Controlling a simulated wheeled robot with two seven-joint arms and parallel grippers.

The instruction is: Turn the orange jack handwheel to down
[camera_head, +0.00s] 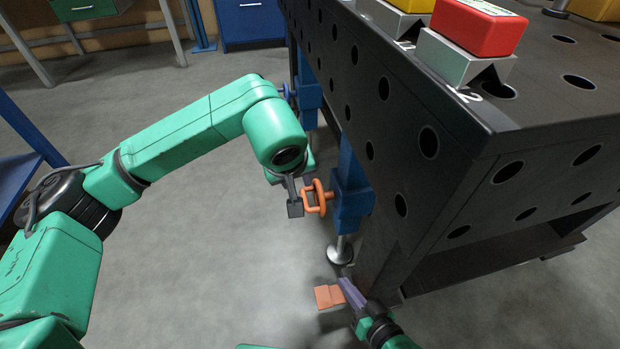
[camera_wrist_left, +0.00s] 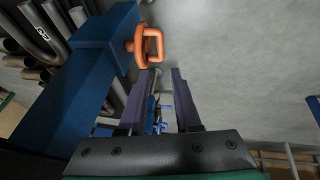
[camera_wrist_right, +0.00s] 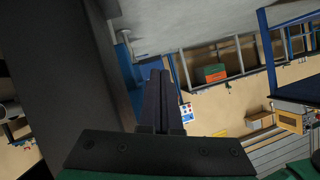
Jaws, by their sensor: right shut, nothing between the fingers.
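The orange jack handwheel (camera_head: 318,197) sits on the side of the blue jack leg (camera_head: 352,192) at the near corner of the black table. It also shows in the left wrist view (camera_wrist_left: 151,38), beyond the left finger's tip. My left gripper (camera_head: 293,197) is just left of the handwheel, with its fingers apart and nothing between them (camera_wrist_left: 163,90). I cannot tell whether a finger touches the wheel. My right gripper (camera_head: 348,288) is low by the table leg, shut and empty; its closed fingers show in the right wrist view (camera_wrist_right: 157,95).
The black perforated table (camera_head: 455,150) fills the right side. A red block (camera_head: 478,27) on a grey base numbered 2 stands on it. A second jack with a blue handwheel (camera_head: 286,91) is farther back. An orange-brown piece (camera_head: 328,296) is near my right gripper. Grey floor is open at left.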

